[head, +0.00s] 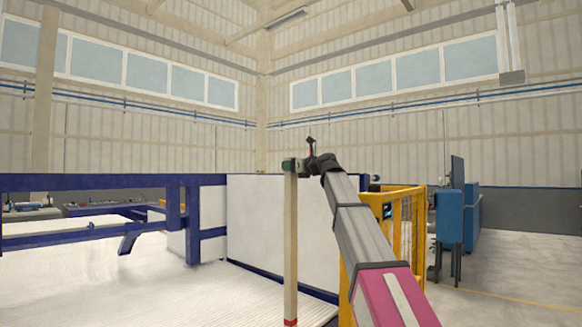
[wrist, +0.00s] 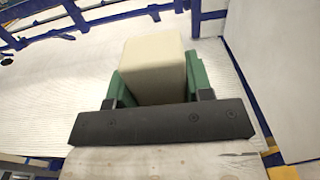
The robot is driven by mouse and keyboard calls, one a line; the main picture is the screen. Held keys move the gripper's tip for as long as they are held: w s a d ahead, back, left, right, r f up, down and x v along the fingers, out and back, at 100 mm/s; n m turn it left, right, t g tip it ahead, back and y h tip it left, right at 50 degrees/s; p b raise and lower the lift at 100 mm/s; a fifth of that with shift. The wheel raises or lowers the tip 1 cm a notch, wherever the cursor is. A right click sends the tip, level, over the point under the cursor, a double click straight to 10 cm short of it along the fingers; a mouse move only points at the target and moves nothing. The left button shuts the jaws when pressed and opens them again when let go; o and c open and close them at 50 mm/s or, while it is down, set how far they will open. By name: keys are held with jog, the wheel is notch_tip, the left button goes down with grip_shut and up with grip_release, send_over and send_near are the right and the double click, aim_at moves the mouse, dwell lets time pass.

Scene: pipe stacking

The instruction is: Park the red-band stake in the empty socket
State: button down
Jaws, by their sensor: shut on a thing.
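The red-band stake (head: 290,245) is a long pale wooden post. It hangs upright in the head view, with a red band (head: 290,322) at its lower end, close to the bottom edge of the picture. My gripper (head: 291,166) is shut on the stake near its top. In the wrist view the stake's pale square end (wrist: 155,65) sits between the green fingers of my gripper (wrist: 152,85). The stake's tip below the band is cut off or hard to see. I cannot make out the empty socket in either view.
A blue-framed machine with a white ribbed bed (head: 120,275) fills the left. A white panel (head: 258,225) stands behind the stake. A yellow guard fence (head: 408,225) is right of the stake behind my arm. Blue cabinets (head: 458,220) stand farther right, with open floor (head: 520,270) before them.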

jog(key=shift+f, duration=1.15)
dwell(0.4)
jog(key=shift+c, duration=2.3)
grip_release()
jog(key=shift+f, duration=0.1)
jog(key=v, duration=1)
jog(key=shift+s+d, duration=0.25)
jog(key=shift+d, duration=0.05)
jog(key=shift+s, duration=0.1)
